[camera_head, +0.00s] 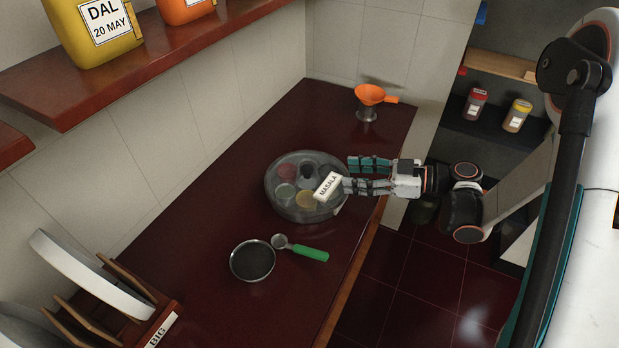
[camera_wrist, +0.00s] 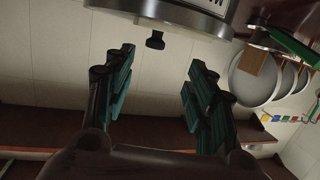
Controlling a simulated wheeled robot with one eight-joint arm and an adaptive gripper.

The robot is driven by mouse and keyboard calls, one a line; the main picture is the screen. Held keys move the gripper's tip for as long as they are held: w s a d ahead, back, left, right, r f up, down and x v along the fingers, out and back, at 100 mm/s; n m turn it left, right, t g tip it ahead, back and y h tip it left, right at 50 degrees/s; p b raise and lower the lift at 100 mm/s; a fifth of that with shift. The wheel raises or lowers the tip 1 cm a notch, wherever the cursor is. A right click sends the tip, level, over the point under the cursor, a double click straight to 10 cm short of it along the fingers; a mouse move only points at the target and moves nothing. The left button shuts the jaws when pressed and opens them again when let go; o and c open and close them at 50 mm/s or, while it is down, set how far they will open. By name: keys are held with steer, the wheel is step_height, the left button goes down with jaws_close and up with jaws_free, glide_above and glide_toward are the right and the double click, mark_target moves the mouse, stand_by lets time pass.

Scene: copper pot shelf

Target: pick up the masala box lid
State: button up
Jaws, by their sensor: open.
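The round masala box (camera_head: 275,198) stands on the dark red counter, with a white MASALA label (camera_head: 328,186) on its near right side. Several coloured spices show through its clear lid (camera_head: 288,160), which has a dark knob (camera_head: 308,172) at the middle. In the wrist view, which looks upside down, the box rim (camera_wrist: 175,16) crosses the top and the knob (camera_wrist: 155,40) shows between the finger lines. My gripper (camera_head: 348,174) is open and empty at the box's right edge, fingers pointing left toward the knob. Its two teal-padded fingers (camera_wrist: 160,60) are wide apart. Contact with the lid cannot be told.
A small sieve (camera_head: 252,261) and a green-handled scoop (camera_head: 300,249) lie in front. A plate rack (camera_head: 115,310) is at the near left. A wall shelf (camera_head: 150,58) holds yellow and orange containers. The counter's right edge runs below my gripper.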

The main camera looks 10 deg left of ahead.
steer(key=b, duration=0.2)
glide_toward(307, 168)
steer(key=a, duration=0.1)
steer(key=a+f, duration=0.1)
steer(key=a, duration=0.2)
steer(key=shift+s+f, duration=0.1)
steer(key=shift+f, duration=0.25)
steer(key=shift+w+r+b+x, duration=0.2)
steer(key=shift+b+x, duration=0.25)
steer(key=shift+x, duration=1.05)
steer(key=shift+w+r+b+x, duration=0.15)
steer(key=shift+b+x, duration=0.25)
steer(key=shift+x, duration=1.1)
jaws_close()
